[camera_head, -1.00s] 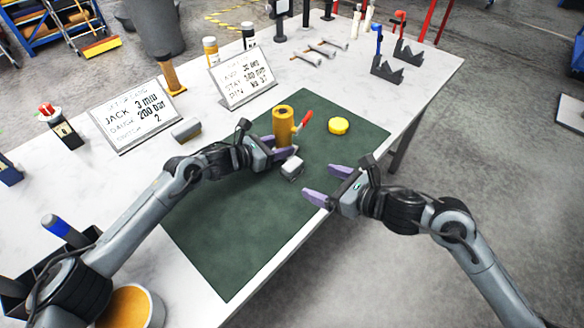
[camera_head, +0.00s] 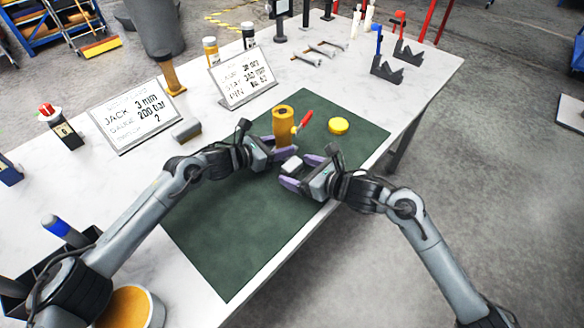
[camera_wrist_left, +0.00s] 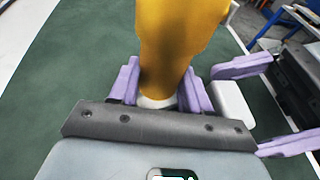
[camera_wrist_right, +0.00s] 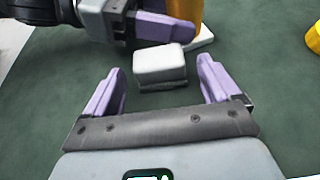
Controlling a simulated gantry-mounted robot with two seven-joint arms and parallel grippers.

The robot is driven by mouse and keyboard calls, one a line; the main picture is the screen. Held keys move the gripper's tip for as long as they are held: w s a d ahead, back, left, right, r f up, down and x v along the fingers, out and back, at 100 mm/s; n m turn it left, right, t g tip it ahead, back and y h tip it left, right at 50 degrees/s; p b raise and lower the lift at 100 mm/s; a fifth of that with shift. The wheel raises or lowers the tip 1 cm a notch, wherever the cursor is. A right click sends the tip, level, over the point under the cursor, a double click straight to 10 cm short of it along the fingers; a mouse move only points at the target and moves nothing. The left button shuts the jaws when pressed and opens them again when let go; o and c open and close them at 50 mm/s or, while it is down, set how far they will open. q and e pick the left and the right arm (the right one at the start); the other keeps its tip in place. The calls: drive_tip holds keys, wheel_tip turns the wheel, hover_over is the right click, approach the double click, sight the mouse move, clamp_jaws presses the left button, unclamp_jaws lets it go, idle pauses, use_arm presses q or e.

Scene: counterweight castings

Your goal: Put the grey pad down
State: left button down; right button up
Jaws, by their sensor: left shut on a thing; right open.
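A small light grey block (camera_head: 291,164), which looks like the grey pad, sits on the green mat between my two grippers. The right wrist view shows it (camera_wrist_right: 160,66) with a darker lower part, just beyond the fingertips. My right gripper (camera_head: 284,174) is open and empty, its fingers spread towards the block. My left gripper (camera_head: 279,147) is shut around the base of the yellow cylinder (camera_head: 283,124), which stands upright; a whitish base shows below it (camera_wrist_left: 157,102). In the left wrist view the block (camera_wrist_left: 234,106) lies just right of the left fingers.
The green mat (camera_head: 235,235) is clear towards the front. A yellow disc (camera_head: 338,125) and a red handle (camera_head: 303,121) are near the cylinder. Two sign cards (camera_head: 140,115) (camera_head: 242,78) stand behind, with another grey block (camera_head: 186,131) by the nearer one.

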drive_tip(key=c, duration=1.2)
